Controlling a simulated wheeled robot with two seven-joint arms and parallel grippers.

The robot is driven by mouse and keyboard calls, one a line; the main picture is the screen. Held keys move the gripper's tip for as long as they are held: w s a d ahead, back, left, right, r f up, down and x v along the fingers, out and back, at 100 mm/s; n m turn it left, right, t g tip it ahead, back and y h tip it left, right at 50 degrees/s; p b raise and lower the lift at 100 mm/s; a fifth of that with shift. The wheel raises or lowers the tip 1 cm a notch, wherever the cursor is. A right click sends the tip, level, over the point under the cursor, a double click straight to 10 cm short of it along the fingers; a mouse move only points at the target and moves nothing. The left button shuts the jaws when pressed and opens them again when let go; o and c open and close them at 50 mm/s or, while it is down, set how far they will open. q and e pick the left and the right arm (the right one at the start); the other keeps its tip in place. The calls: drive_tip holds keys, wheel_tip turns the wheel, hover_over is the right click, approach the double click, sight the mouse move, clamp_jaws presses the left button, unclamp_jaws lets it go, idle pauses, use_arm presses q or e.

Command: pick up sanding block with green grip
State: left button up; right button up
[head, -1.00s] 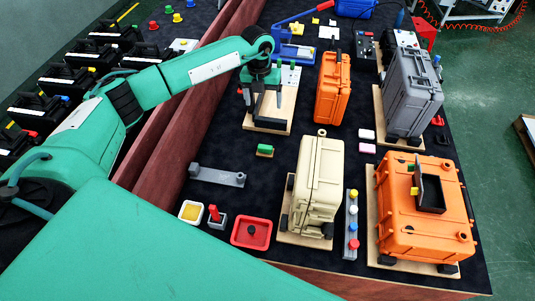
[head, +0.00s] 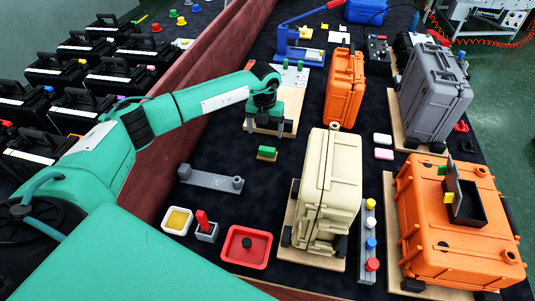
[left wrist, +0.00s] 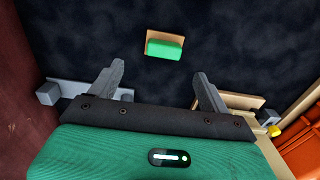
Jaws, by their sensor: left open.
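The sanding block with a green grip (head: 267,153) lies on the dark mat. It has a green top on a tan base. It also shows at the top middle of the left wrist view (left wrist: 164,49). My left gripper (head: 268,128) is open and empty, just beyond the block in the head view. In the left wrist view its two spread fingers (left wrist: 158,72) sit below the block in the picture, with dark mat between. Nothing touches the block. My right gripper is not in view.
A grey bar (head: 210,179) lies left of the block. A cream case (head: 328,190) stands to its right and an orange case (head: 344,88) behind right. A red tray (head: 246,246) and a yellow-filled tray (head: 178,220) lie in front. Mat around the block is clear.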

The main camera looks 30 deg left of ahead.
use_arm(q)
hover_over(267, 148)
drive_tip(key=f, duration=0.4)
drive_tip(key=shift+s+a+f, duration=0.1)
drive_tip(key=shift+a+f, duration=0.15)
drive_tip(key=f, duration=0.1)
drive_tip(key=f+p, duration=0.1)
drive_tip(key=f, duration=0.1)
drive_tip(key=f+p, duration=0.1)
drive_tip(key=f, duration=0.1)
drive_tip(key=shift+d, duration=0.35)
drive_tip(key=shift+f, duration=0.15)
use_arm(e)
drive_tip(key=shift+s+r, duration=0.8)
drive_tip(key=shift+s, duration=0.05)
use_arm(q)
drive_tip(key=c, duration=0.9)
